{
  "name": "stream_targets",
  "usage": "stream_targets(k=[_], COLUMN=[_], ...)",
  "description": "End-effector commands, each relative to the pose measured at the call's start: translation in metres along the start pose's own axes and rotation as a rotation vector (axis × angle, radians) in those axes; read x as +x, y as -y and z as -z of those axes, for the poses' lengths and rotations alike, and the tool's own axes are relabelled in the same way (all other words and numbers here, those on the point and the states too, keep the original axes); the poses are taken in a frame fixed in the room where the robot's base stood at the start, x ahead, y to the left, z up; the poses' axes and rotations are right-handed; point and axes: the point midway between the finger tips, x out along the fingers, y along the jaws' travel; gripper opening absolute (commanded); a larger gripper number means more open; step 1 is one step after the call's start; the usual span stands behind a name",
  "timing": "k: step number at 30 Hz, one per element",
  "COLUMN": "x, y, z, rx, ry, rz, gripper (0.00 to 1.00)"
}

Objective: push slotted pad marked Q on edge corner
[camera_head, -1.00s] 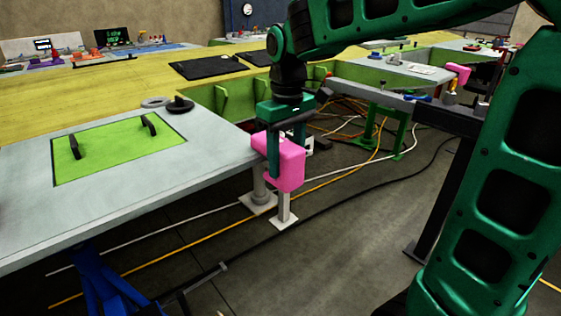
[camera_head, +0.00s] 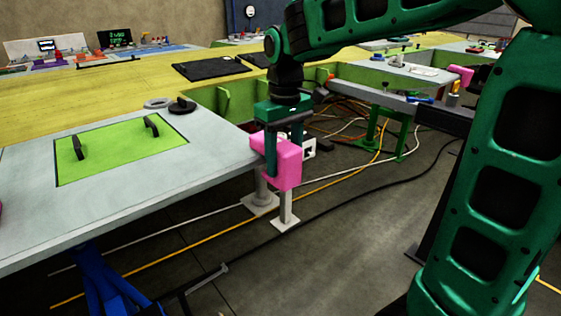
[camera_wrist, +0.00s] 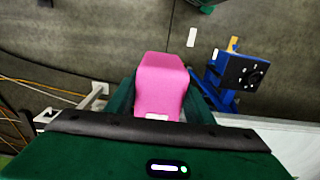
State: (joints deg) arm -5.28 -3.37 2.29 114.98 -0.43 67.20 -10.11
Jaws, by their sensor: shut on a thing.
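A pink block, the slotted pad (camera_head: 287,165), is at the right-hand corner of the grey table (camera_head: 215,172). My gripper (camera_head: 272,155) points down and is shut on the pad, with a finger on its side. In the wrist view the pink pad (camera_wrist: 160,85) sits between the two green fingers. The pad appears to meet the table corner; its slot and how far the edge sits in it are hidden. No letter Q can be read. A white patch shows on the pad's near end in the wrist view.
A green panel with two black handles (camera_head: 118,152) lies on the grey table. A grey ring (camera_head: 158,102) and a black knob (camera_head: 182,106) stand at its back. Grey posts (camera_head: 287,205) stand below the corner. Cables (camera_head: 345,180) cross the floor. Another pink piece (camera_head: 461,75) is at the far right.

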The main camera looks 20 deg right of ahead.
Motion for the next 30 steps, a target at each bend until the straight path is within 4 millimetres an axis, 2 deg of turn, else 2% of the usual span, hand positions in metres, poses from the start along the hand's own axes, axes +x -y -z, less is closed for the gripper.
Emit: stream_targets(k=[30], x=[0.002], y=[0.0], z=[0.026], rx=[-0.001], ry=[0.0], rz=[0.0], gripper=[0.21])
